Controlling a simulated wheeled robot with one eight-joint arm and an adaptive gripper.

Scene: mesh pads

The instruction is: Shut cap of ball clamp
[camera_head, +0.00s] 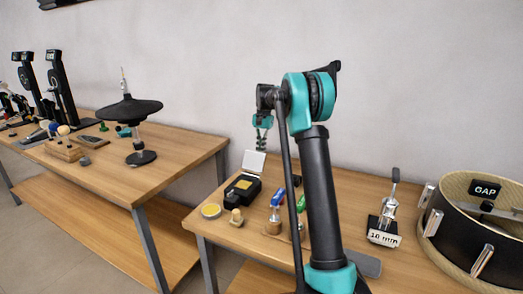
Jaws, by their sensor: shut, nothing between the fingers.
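A black box (243,189) with a yellowish inside sits on the near wooden table, left of my arm. A pale square flap (254,162) stands raised at its back edge, so it looks open. This may be the ball clamp and its cap, but the view is too small to be sure. My gripper (262,148) hangs above and close to the flap in the picture, with its fingers pointing down. It is shut and empty. Whether it touches the flap cannot be told.
A lever clamp (386,222) and a large drum (467,235) are at right. Another table (185,151) stands at left.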

